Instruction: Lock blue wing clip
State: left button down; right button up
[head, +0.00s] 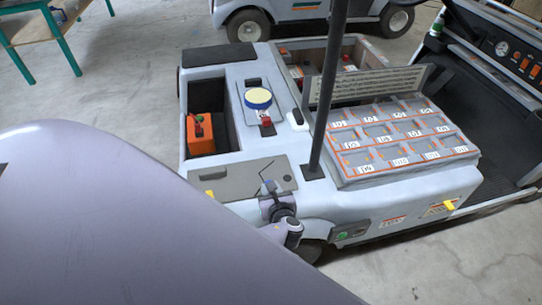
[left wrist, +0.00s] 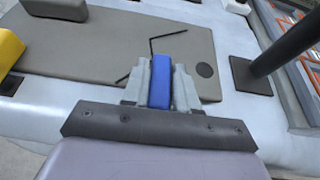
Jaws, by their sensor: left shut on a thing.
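In the left wrist view a blue clip (left wrist: 160,82) stands between the two grey fingers of my left gripper (left wrist: 161,88), which is shut on it. The clip's lower end is hidden by the fingers and gripper body. Behind it lies a flat grey-brown panel (left wrist: 95,42) with a thin bent black rod (left wrist: 166,36) and a dark round spot. My right gripper is in neither view.
A dark post (head: 325,90) rises right of the panel. Beyond it is a numbered tray (head: 345,185) on the cart. An orange box (head: 199,135) sits in a left recess. A yellow block (left wrist: 9,50) is left of the panel. My own lavender body fills the near left.

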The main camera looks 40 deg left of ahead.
pick_arm(q)
jog(key=shift+w+a+r, duration=0.15)
jog(key=shift+r, duration=0.1)
jog(key=c, duration=1)
grip_release()
jog(key=shift+o, duration=0.2)
jog(key=shift+f, duration=0.1)
jog(key=shift+s+d, duration=0.2)
jog(key=p+v, duration=0.1)
jog(key=v, duration=0.5)
jog(key=shift+s+d+p, duration=0.2)
jog(key=shift+d+p, duration=0.1)
